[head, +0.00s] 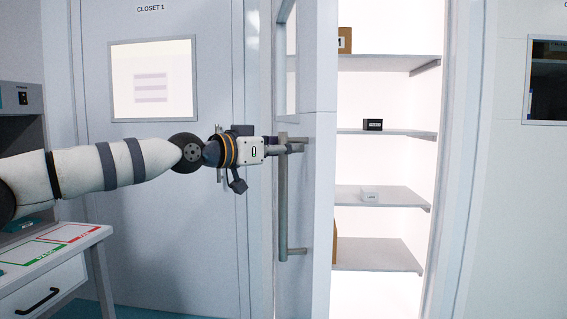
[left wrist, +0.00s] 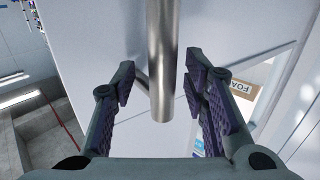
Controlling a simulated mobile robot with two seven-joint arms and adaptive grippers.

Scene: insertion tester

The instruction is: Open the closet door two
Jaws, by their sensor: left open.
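A white closet door (head: 318,215) with a window stands swung open in the middle of the head view. A vertical grey bar handle (head: 282,215) is fixed to its face. My left gripper (head: 292,146) is at the upper end of this handle. In the left wrist view the open fingers (left wrist: 160,90) stand on either side of the metal handle (left wrist: 163,60), with gaps visible on both sides. My right gripper is not in view.
Behind the open door are lit shelves (head: 385,196) with a few small boxes. The closed Closet 1 door (head: 160,190) is at the left. A workbench with a drawer (head: 45,290) stands at the lower left. Another windowed panel (head: 510,200) is at the right.

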